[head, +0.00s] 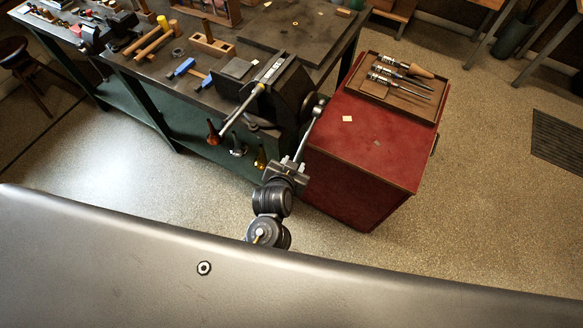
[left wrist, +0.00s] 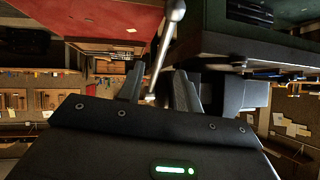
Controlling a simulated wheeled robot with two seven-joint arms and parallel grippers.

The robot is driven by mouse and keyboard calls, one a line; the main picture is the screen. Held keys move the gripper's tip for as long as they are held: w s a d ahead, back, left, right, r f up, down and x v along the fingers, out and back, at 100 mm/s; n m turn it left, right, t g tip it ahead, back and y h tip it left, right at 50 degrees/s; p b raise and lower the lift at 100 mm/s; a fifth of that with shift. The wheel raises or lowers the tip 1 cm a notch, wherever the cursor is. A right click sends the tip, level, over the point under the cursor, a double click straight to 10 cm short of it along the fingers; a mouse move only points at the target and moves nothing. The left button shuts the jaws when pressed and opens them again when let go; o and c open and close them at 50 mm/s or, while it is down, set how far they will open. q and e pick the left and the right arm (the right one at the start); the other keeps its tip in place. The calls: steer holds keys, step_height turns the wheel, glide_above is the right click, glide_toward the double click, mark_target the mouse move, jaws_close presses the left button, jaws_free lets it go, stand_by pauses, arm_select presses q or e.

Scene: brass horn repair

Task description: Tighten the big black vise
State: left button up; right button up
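The big black vise (head: 292,88) is mounted at the near right corner of the dark workbench. Its bar handle (head: 313,127) with a ball end slants down from the vise's right side toward my left gripper (head: 292,166). In the left wrist view the handle (left wrist: 164,52) runs between the two fingers of the left gripper (left wrist: 158,90), its ball end beyond them at the top. A gap shows between the fingers, so they look open around the bar. Whether one finger touches it I cannot tell. My right gripper is not in view.
A pale rod (head: 240,110) with a brass tip sticks out at the vise's front. A red cabinet (head: 365,150) stands close right of the handle, bearing a wooden tray (head: 418,106) of tools. Hand tools lie on the workbench (head: 300,36). Open floor lies left and right.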

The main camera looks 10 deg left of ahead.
arm_select(q)
steer(key=shift+v, duration=1.15)
